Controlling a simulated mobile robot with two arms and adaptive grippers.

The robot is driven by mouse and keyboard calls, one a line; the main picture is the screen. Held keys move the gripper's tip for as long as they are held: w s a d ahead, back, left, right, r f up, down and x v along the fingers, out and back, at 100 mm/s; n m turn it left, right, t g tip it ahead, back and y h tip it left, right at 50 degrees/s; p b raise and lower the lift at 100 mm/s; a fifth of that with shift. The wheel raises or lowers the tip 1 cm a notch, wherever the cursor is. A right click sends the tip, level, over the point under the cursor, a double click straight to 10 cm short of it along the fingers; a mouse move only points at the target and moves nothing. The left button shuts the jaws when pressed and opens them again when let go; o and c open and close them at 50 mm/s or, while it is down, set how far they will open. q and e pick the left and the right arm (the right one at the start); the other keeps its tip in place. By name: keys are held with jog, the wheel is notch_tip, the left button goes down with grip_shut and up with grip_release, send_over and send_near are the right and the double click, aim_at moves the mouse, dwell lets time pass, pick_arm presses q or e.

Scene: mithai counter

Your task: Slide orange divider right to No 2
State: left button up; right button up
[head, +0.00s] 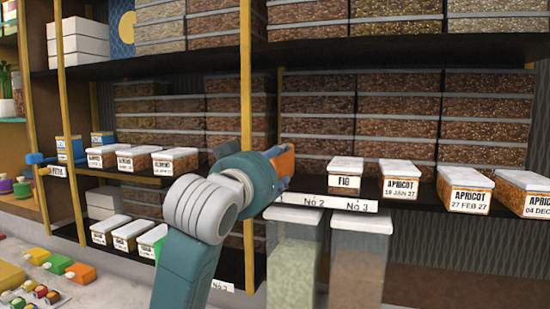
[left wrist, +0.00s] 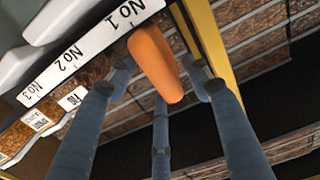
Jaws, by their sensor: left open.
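The orange divider (head: 284,160) stands at the front edge of the middle shelf, just right of a yellow post. In the left wrist view the orange divider (left wrist: 155,62) is beside the No 1 mark on the white label strip (left wrist: 85,50). My left gripper (head: 277,168) is at the divider and hides part of it. In the left wrist view its fingers (left wrist: 162,85) are open, spread on both sides of the divider; contact cannot be told. The No 2 mark shows on the label strip (head: 333,203), right of the divider. My right gripper is not in view.
A FIG box (head: 345,182) and several apricot boxes (head: 465,198) stand on the shelf to the right. The yellow post (head: 246,120) rises close left of the gripper. Tall lidded containers (head: 358,250) stand below the label strip.

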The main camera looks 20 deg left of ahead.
pick_arm(q)
jog(key=shift+w, duration=0.25)
jog(key=shift+c, duration=0.3)
grip_shut()
jog(key=shift+s+d, duration=0.15)
jog(key=shift+d, duration=2.3)
jog(key=shift+o, duration=0.3)
grip_release()
jog(key=shift+a, duration=0.2)
jog(key=s, duration=1.2)
jog(key=shift+a, duration=0.2)
